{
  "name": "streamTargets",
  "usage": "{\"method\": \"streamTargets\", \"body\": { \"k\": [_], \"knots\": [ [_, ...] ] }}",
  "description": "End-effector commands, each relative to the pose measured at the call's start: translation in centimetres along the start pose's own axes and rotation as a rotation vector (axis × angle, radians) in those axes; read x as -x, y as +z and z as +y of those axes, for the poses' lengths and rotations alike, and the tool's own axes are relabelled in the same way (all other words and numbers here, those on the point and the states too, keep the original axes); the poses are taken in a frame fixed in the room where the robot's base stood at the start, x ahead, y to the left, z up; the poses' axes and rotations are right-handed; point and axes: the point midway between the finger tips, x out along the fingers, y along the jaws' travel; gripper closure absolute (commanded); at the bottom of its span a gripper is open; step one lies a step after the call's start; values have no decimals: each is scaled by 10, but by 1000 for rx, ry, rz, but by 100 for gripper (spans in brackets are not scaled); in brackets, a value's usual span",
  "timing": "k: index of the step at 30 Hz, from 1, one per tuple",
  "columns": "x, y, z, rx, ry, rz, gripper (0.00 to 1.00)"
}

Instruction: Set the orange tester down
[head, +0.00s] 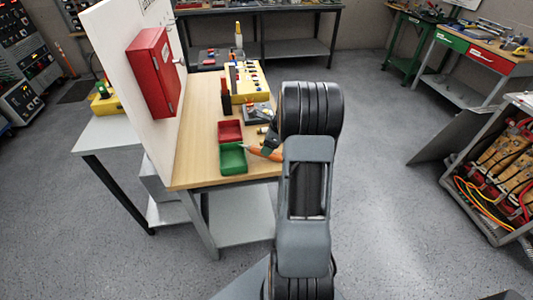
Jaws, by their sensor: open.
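The orange tester (254,150) shows as a thin orange shape at the front right of the wooden workbench (203,140), beside the green bin (234,158). My gripper (266,146) is right at the tester, partly hidden behind my own arm. The gripper is open. The tester looks to be at bench height, but I cannot tell whether it touches the bench top or still touches a finger.
A red bin (230,131) sits behind the green bin. A yellow panel unit (246,81) stands farther back on the bench. A white board with a red box (154,73) borders the left side. A cart of cables (497,170) stands at the right.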

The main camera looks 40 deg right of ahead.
Motion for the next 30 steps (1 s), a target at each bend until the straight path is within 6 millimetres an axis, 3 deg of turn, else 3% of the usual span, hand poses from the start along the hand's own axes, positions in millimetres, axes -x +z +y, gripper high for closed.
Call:
{"method": "streamTargets", "body": {
  "k": [9, 19, 30],
  "knots": [
    [-38, -1, -1, 1, 2, 0, 34],
    [-42, -1, -1, 2, 0, 0, 35],
    [-41, -1, -1, 2, 0, 0, 70]
  ]
}}
